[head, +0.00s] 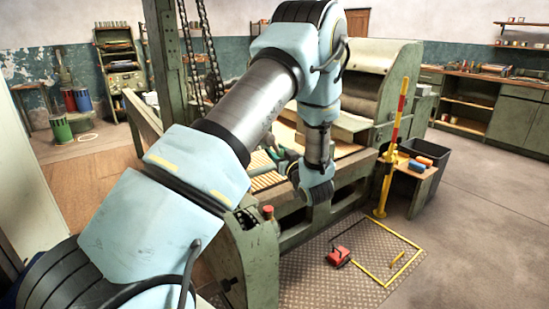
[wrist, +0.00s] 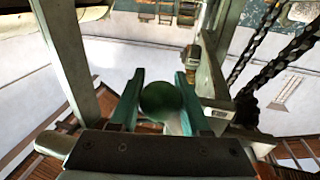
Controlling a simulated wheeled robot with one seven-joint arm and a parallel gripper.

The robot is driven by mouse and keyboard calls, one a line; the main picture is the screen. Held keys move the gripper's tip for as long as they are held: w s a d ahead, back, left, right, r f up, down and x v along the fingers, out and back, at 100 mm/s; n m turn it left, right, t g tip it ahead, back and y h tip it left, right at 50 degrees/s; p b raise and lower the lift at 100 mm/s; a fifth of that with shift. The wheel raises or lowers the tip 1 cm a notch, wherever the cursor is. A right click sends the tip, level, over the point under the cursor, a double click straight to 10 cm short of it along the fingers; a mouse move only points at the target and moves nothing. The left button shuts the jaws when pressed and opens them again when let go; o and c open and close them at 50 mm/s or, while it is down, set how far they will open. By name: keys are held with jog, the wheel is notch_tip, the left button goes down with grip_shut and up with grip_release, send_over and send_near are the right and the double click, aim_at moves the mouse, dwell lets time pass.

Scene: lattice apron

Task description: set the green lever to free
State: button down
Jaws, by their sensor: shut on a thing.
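The green lever shows in the wrist view as a round dark green knob (wrist: 162,101) between the two teal fingers of my gripper (wrist: 160,77). The fingers are shut on the knob, one on each side. The lever's shaft is mostly hidden behind the knob and the gripper body. In the head view my gripper (head: 273,157) is over the machine bed, and the lever there is mostly hidden by my arm. No free mark for the lever can be read in either view.
The green machine frame (head: 250,255) stands close under my arm. A red-and-yellow post (head: 395,135) stands to the right, beside a small wooden table (head: 416,172) and a dark bin (head: 437,150). A red pedal (head: 340,257) lies on the floor plate. Chains (wrist: 262,45) hang at right in the wrist view.

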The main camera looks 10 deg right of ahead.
jog(key=shift+c, duration=1.9)
grip_release()
jog(key=b+v, duration=0.3)
jog(key=v, duration=0.7)
jog(key=shift+s+b, duration=0.3)
jog(key=shift+s, duration=0.1)
jog(key=shift+d, duration=0.15)
jog(key=shift+c, duration=0.4)
